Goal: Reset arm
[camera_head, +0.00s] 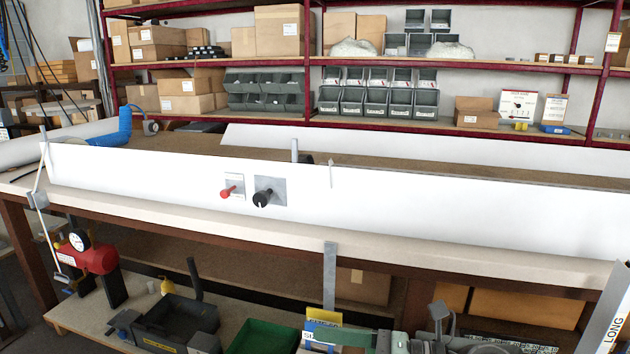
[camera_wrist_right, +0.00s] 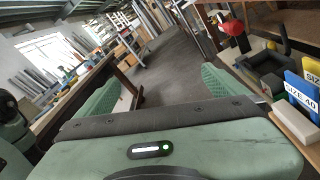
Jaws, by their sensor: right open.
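My right gripper (camera_wrist_right: 162,82) shows in the right wrist view with its two green ribbed fingers spread wide. Nothing is between them; floor shows through the gap. In the head view, grey-green parts of my right arm show at the bottom edge, below and in front of the workbench. A long white shutter profile (camera_head: 420,205) stands on edge along the bench (camera_head: 200,217). A red knob (camera_head: 228,192) and a black knob (camera_head: 264,198) sit on square plates on its face. My left gripper is not in view.
Below the bench are a dark bin (camera_head: 178,322), a green bin (camera_head: 262,337) and a red device with a gauge (camera_head: 92,257). Blue and yellow size signs (camera_wrist_right: 300,92) stand right of my right gripper. A post marked LONG (camera_head: 608,315) rises at right. Shelves hold boxes behind.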

